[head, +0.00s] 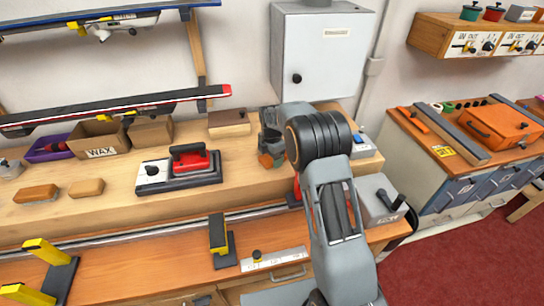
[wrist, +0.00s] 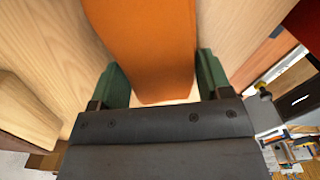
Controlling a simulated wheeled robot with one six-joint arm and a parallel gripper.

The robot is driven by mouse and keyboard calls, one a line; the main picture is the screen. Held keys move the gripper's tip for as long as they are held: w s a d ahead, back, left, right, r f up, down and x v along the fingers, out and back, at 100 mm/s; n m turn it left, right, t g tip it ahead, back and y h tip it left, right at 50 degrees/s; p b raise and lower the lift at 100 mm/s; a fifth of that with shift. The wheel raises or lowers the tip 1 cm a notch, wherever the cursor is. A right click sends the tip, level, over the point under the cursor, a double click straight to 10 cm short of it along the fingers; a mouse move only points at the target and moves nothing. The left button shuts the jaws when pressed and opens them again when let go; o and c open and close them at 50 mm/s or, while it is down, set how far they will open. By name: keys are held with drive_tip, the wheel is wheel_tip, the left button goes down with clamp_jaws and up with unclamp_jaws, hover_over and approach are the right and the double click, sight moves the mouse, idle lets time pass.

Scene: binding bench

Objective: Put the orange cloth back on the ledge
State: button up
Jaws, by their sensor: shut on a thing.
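The orange cloth (wrist: 150,45) fills the middle of the wrist view, between the two green fingers. My gripper (wrist: 160,72) is shut on it. In the head view my gripper (head: 270,157) points down over the back right part of the wooden ledge (head: 110,205), and only a small orange patch of the cloth (head: 266,161) shows beside the fingers. My arm and gripper hide most of the cloth there. I cannot tell whether the cloth touches the ledge.
A red and black iron (head: 195,160) stands on the ledge left of my gripper. A grey cabinet (head: 322,60) hangs behind. A grey box (head: 376,200) stands right of my arm. The ledge's front left has free room.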

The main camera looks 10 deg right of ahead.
drive_tip(key=shift+f, duration=0.1)
drive_tip(key=o, duration=0.5)
drive_tip(key=shift+f, duration=0.1)
drive_tip(key=shift+c, duration=0.2)
drive_tip(key=o, duration=0.4)
drive_tip(key=shift+o, duration=0.2)
wheel_tip(320, 180, up, 12)
drive_tip(key=b, duration=0.1)
drive_tip(key=shift+r, duration=0.25)
